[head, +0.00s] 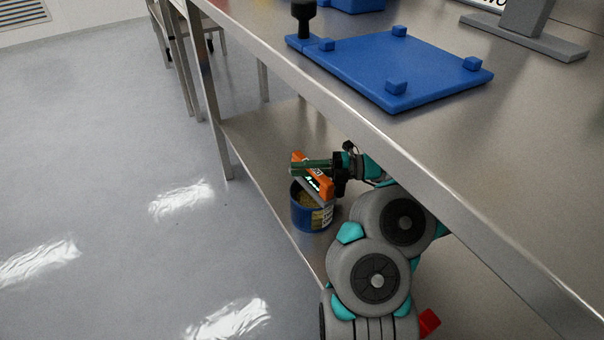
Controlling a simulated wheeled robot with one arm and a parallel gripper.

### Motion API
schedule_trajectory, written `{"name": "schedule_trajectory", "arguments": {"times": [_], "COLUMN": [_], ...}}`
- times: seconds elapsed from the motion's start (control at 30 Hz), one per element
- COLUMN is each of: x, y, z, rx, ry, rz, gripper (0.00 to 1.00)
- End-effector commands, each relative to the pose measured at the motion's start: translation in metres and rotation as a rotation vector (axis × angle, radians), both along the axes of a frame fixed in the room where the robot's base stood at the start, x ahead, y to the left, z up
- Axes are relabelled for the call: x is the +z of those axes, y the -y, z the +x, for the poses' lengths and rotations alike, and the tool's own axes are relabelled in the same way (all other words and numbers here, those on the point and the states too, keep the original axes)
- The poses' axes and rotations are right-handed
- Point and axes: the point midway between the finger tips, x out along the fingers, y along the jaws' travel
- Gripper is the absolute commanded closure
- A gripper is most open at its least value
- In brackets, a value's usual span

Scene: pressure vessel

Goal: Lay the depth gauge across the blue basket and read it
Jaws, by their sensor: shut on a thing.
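The depth gauge (325,186) has an orange body, a dark display with small bright characters too small to read, and a grey bar along its front. The blue basket (303,214) is a round tub with a label on its right side and a yellowish inside. It stands on the lower shelf of the steel table. My gripper (312,165) reaches in from the right, below the tabletop, and is shut on the gauge. The gauge lies over the basket's opening. I cannot tell whether its bar touches the rim. The gauge hides part of the rim.
The tabletop (470,150) overhangs the lower shelf (262,140) close to my arm. A blue plate with raised blocks (390,68) lies on top, with a black-knobbed post (303,18) at its corner. A grey stand (525,38) is behind. The floor at left is clear.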

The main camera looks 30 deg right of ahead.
Motion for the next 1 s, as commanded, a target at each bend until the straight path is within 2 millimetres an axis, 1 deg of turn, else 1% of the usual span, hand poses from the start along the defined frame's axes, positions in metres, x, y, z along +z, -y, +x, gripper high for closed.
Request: {"name": "schedule_trajectory", "arguments": {"times": [0.03,0.1,0.3,0.33,0.57,0.87,0.97,1.0], "x": [-0.009,-0.016,-0.016,-0.016,-0.016,-0.016,-0.017,-0.017], "y": [-0.001,-0.001,0.0,0.0,0.0,0.002,0.01,0.015], "z": [0.0,0.0,0.0,0.0,0.0,-0.001,-0.004,-0.006], "rx": [0.0,0.001,0.0,0.001,0.0,0.0,-0.002,-0.003], "ry": [-0.002,-0.003,-0.001,-0.001,-0.001,-0.001,-0.002,-0.002], "rz": [0.002,0.001,0.0,0.0,0.0,0.0,-0.001,-0.001], "gripper": [1.0,1.0,1.0,0.77,0.51,0.5,0.5,0.5]}}
